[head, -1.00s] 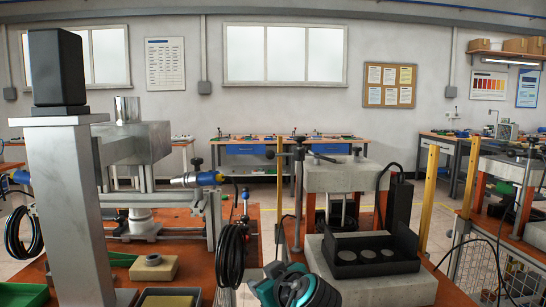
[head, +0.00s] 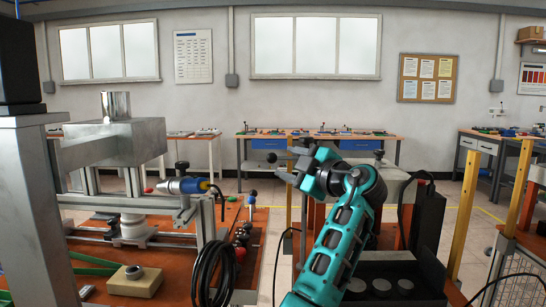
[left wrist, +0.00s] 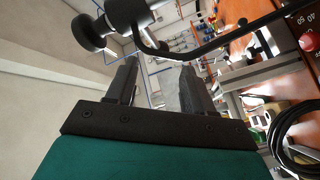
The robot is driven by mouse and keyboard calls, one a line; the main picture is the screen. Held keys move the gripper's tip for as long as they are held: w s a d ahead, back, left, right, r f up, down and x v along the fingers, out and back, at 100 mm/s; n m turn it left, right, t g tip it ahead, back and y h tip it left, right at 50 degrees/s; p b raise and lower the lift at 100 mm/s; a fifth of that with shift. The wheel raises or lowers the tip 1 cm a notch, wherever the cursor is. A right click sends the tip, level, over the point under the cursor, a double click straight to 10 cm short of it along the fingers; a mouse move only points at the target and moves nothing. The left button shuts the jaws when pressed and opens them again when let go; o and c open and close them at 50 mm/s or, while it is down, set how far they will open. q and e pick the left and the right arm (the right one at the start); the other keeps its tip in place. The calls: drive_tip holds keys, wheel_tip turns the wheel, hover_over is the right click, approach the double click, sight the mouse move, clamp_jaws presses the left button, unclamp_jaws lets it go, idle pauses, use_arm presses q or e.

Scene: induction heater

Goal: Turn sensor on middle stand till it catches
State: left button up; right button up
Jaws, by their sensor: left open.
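My left gripper (head: 290,165) is raised near the upper part of the middle stand in the head view. In the head view, dark parts by the fingertips cannot be told apart. My right gripper is not in view.
A blue sensor with a yellow ring (head: 187,186) is on the left bench's frame. Coiled black cable (head: 212,270) hangs beside it. A black tray (head: 370,264) with round pale discs lies right of my arm. Yellow posts (head: 463,215) stand farther right.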

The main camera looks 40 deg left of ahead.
sight(275, 160)
use_arm(q)
drive_tip(key=a, duration=0.2)
drive_tip(key=w+a, duration=0.1)
drive_tip(key=a, duration=0.4)
drive_tip(key=shift+w+a+p, duration=0.3)
drive_tip(key=shift+p, duration=0.05)
drive_tip(key=shift+c, duration=0.3)
drive_tip(key=shift+f, duration=0.1)
clamp_jaws()
